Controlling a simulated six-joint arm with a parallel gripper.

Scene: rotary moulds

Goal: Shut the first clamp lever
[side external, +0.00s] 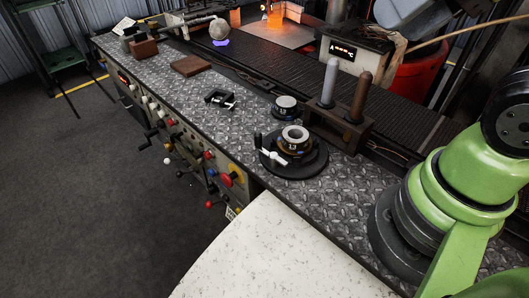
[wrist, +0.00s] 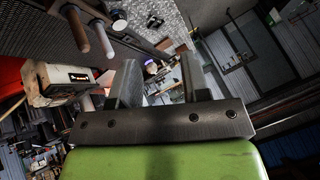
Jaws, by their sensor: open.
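A mould with a pale ring top (side external: 295,139) sits on a round dark turntable (side external: 312,167) on the bench. A white clamp lever (side external: 272,156) sticks out over the turntable's left front. A dark upright piece (side external: 257,140) stands at its left edge; I cannot tell whether it is another lever. My gripper (wrist: 160,72) shows in the wrist view with its two fingers apart and nothing between them. It is outside the side view, where only my green arm shows at the right. My gripper is away from the lever and touches nothing I can see.
A smaller ring mould (side external: 286,106) stands behind the turntable. A dark rack (side external: 338,126) with two upright rods stands at its back right. A black clamp piece (side external: 220,99) lies to the left. A pale speckled surface (side external: 270,250) lies in front.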

